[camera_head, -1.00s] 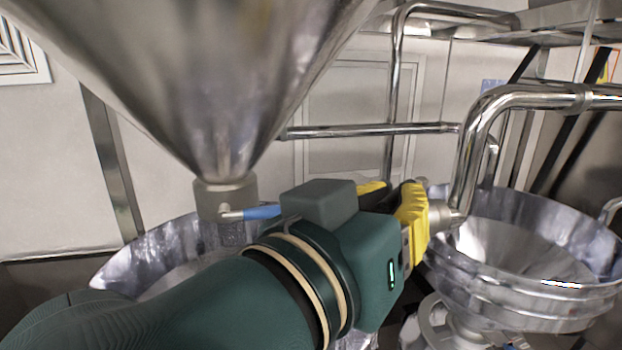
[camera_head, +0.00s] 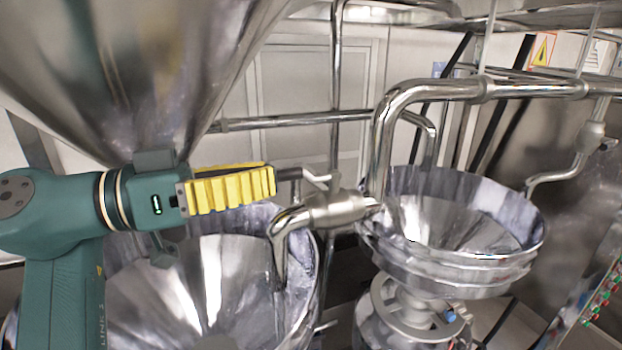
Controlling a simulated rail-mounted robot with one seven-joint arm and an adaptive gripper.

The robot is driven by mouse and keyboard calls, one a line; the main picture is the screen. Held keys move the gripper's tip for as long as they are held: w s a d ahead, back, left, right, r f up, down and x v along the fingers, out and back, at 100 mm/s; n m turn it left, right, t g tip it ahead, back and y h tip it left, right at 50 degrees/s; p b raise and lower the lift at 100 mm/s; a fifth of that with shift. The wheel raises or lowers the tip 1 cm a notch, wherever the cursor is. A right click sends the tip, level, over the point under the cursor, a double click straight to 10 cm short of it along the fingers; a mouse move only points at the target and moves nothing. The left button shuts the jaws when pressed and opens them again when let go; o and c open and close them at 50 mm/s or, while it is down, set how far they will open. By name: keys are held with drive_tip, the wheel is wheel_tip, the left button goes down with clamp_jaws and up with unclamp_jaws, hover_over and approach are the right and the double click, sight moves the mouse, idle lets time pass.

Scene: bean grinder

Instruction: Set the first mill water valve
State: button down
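The water valve (camera_head: 335,208) is a thick metal body on the pipe that comes down between the two bowls, with a curved spout (camera_head: 282,245) over the left bowl. Its thin lever (camera_head: 315,178) points left and has a dark end. My gripper (camera_head: 268,180) has yellow ribbed fingers and comes in level from the left. Its fingertips are at or very close to the dark lever end; whether they touch or hold it I cannot tell. The fingers are seen from the side, one mostly covering the other, so their opening is hidden.
A large metal hopper (camera_head: 120,60) hangs above my gripper. The left metal bowl (camera_head: 305,275) is below it and the right bowl (camera_head: 530,235) stands beyond the valve. A bent steel pipe (camera_head: 383,135) rises behind the valve. Another pipe valve (camera_head: 592,137) is at far right.

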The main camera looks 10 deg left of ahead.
drive_tip(key=shift+d+r, duration=0.1)
drive_tip(key=shift+d, duration=0.05)
drive_tip(key=c, duration=1.1)
unclamp_jaws()
drive_tip(key=shift+w, duration=0.1)
drive_tip(key=shift+o, duration=0.2)
drive_tip(key=v, duration=1.2)
drive_tip(key=shift+w, duration=0.1)
